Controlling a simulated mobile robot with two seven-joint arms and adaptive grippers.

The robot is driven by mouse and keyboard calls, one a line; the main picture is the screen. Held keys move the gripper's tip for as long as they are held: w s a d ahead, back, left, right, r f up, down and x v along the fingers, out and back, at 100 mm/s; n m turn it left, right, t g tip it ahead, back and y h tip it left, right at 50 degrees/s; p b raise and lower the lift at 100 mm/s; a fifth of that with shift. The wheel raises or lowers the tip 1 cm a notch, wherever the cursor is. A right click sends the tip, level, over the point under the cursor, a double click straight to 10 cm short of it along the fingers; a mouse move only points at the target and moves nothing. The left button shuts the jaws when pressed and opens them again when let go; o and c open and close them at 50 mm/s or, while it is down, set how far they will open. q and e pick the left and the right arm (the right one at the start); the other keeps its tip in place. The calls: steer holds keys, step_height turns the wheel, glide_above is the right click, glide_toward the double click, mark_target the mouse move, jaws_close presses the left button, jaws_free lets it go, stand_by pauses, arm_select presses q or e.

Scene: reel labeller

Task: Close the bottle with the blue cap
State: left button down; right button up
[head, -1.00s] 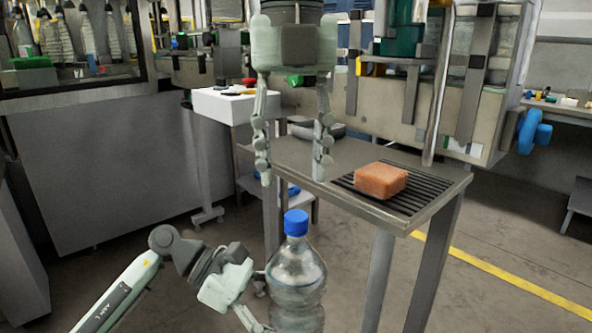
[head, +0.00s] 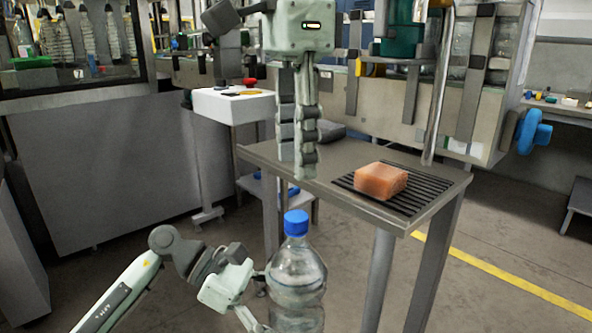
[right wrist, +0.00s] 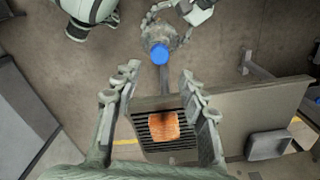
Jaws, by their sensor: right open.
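The clear bottle (head: 296,280) stands upright at the bottom centre of the head view. The blue cap (head: 296,223) sits on its neck; I cannot tell how tight it is. In the right wrist view the cap (right wrist: 160,55) covers the top of the bottle (right wrist: 158,33). My left gripper (head: 262,312) has its fingers around the bottle's side, partly hidden. My right gripper (head: 298,176) points down above and behind the cap in the picture, its fingers overlapping edge-on. In the wrist view its fingers (right wrist: 158,73) are spread and empty, apart from the cap.
A grey table (head: 330,165) stands behind the bottle, with an orange block (head: 381,181) on its black grille (head: 425,190). A white box (head: 232,108) stands at the back left. A blue wheel (head: 533,131) is at the right. Open floor lies around the bottle.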

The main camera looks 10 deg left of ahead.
mark_target(296, 215)
steer(key=shift+f, duration=0.15)
steer(key=shift+f, duration=3.9)
steer(key=shift+c, duration=0.6)
jaws_close()
steer(key=m, duration=1.2)
steer(key=shift+o, duration=1.4)
jaws_free()
